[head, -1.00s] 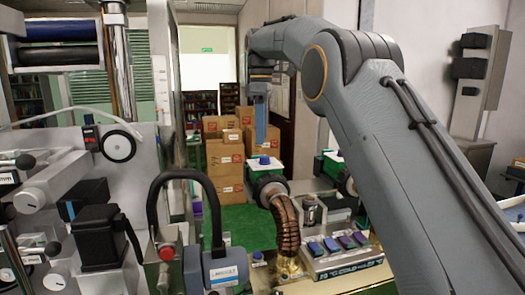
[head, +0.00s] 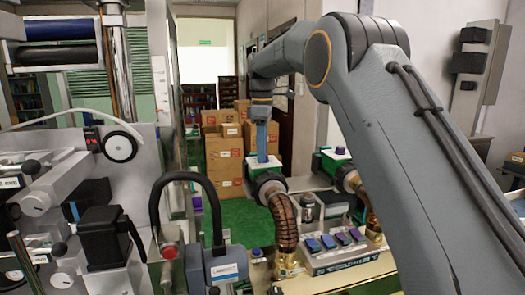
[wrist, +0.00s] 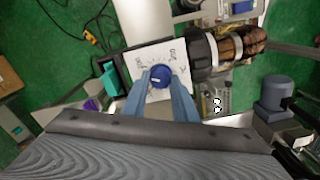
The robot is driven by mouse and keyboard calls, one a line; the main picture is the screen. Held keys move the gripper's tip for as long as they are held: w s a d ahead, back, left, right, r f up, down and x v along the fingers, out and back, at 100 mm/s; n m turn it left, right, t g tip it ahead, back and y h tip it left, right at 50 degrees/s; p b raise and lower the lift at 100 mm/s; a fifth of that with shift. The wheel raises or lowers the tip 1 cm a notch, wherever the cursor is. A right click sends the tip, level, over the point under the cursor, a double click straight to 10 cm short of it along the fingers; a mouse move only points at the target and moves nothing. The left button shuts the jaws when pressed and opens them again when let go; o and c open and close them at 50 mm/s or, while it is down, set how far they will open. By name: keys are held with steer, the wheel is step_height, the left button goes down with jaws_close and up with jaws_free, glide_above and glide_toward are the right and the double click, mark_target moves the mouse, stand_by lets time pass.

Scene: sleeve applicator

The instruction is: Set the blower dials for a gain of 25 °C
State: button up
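Two green blowers with white tops stand at the back of the bench in the head view, a near left one (head: 247,167) and a right one (head: 323,163). The right blower's blue dial (head: 340,151) shows on its top. In the wrist view the left blower's blue dial (wrist: 160,76) sits on a white scale plate (wrist: 150,55) with dark marks too small to read. My gripper (wrist: 160,82) is over this dial, one blue finger on each side. It looks open; I cannot tell whether the fingers touch the dial. In the head view my gripper (head: 262,143) hides that dial.
Brown ribbed nozzles (head: 284,218) run down from the blowers. A row of coloured blocks (head: 335,239) lies in front. A grey-blue unit (head: 221,265) with a black hose and a large metal machine (head: 60,200) fill the left. Cardboard boxes (head: 224,145) are stacked behind.

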steer(key=c, duration=0.3)
steer(key=shift+m, duration=0.3)
steer(key=m, duration=0.4)
steer(key=shift+w, duration=0.1)
steer(key=m, duration=0.9)
steer(key=shift+d+m, duration=0.15)
steer(key=shift+m, duration=0.15)
steer(key=shift+w+m, duration=0.1)
steer(key=shift+m, duration=2.1)
